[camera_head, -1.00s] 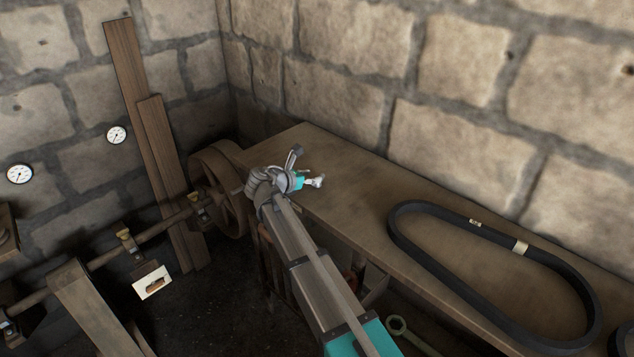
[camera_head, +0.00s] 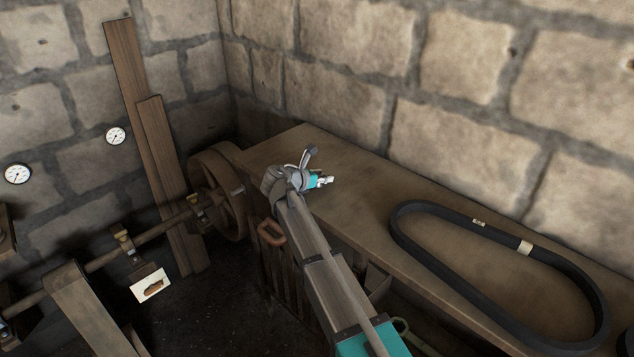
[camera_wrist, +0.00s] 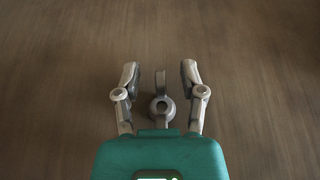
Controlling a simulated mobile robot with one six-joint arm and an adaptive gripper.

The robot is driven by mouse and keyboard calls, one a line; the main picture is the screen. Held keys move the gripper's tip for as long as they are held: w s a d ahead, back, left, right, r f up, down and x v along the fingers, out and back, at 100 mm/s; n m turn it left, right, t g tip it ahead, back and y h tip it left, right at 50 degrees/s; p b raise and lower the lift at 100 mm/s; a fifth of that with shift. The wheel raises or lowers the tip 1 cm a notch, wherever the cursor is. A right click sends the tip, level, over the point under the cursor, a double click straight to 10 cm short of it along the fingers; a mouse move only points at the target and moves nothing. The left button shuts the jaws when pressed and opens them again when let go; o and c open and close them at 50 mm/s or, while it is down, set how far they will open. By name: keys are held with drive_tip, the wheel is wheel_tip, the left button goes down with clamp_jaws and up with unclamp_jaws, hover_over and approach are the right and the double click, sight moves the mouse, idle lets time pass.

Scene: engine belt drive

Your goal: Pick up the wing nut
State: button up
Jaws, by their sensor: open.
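In the wrist view the wing nut (camera_wrist: 162,107) is a small grey metal piece with a round ringed hub and an upright-looking wing reaching away from me. It lies over the brown bench top, between the two fingers of my gripper (camera_wrist: 160,74). The fingers are spread, with a visible gap on each side of the wing nut. Its near end is partly hidden by the teal gripper body. In the head view my gripper (camera_head: 325,181) is over the far part of the bench, and I cannot make out the wing nut there.
The wooden bench (camera_head: 350,214) runs along the stone wall. A black belt (camera_head: 440,275) with pale tags lies on its nearer part. A large pulley wheel (camera_head: 207,185) stands at the bench's left end. Bench top around the gripper looks clear.

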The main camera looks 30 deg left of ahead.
clamp_jaws()
idle(0.3)
drive_tip(key=shift+r, duration=0.1)
idle(0.4)
wheel_tip(320, 180, up, 3)
drive_tip(key=p, duration=0.3)
drive_tip(key=w+r+p+v, duration=0.1)
drive_tip(key=r+p+v, duration=0.2)
drive_tip(key=p+v, duration=0.7)
drive_tip(key=v, duration=0.6)
drive_tip(key=shift+r, duration=0.35)
drive_tip(key=shift+s+d, duration=0.1)
drive_tip(key=shift+d, duration=0.05)
